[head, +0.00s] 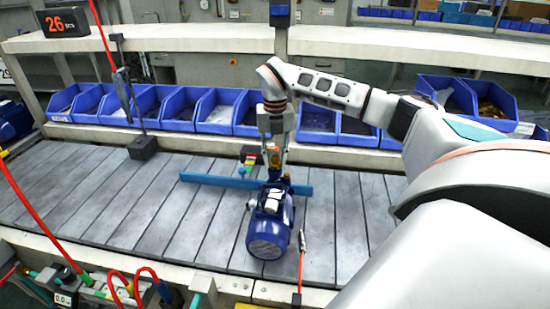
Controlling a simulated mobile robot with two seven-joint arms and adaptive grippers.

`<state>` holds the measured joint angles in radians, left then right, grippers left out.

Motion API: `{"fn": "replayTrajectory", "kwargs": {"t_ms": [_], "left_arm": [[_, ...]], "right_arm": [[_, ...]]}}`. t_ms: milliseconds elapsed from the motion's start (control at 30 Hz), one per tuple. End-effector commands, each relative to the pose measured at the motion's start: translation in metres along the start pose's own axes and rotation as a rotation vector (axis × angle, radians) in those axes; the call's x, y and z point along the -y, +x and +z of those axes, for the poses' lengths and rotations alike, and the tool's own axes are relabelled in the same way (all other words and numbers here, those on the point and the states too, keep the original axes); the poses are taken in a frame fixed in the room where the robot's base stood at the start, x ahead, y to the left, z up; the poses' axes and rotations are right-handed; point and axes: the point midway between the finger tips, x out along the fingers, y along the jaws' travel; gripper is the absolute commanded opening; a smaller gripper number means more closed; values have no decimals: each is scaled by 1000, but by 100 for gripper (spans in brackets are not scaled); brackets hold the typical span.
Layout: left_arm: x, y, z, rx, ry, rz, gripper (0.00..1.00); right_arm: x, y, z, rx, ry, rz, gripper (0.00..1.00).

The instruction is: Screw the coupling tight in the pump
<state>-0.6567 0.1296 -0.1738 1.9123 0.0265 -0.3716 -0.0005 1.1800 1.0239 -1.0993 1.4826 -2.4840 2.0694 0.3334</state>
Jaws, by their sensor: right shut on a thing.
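The blue pump (268,238) stands on the slatted grey conveyor, its round end facing me. My right gripper (275,161) comes down from above at the pump's far end. Its fingers are shut on a small orange-brown piece, which looks like the coupling (274,157), at the top of the pump. The fingers partly hide it, and I cannot tell how deep it sits in the pump. My left gripper is not in view.
A blue bar (210,180) lies across the conveyor behind the pump. Several blue bins (215,112) line the back edge. A black block (142,148) with an upright rod stands at left. A red cable tool (302,245) hangs just right of the pump.

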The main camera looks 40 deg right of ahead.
Motion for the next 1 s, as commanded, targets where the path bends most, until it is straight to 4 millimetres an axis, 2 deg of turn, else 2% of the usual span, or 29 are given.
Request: {"fn": "replayTrajectory", "kwargs": {"t_ms": [167, 200, 267, 633, 1000], "left_arm": [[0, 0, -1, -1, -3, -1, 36], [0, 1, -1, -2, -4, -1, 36], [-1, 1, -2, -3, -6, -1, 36], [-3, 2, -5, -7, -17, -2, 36], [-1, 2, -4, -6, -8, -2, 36]], "right_arm": [[0, 2, 0, -1, 0, 0, 4], [0, 2, 0, 0, 0, 0, 33], [0, 2, 0, 0, 0, 0, 45], [0, 0, 0, 0, 0, 0, 45], [0, -22, 0, 1, 1, 1, 45]]}}
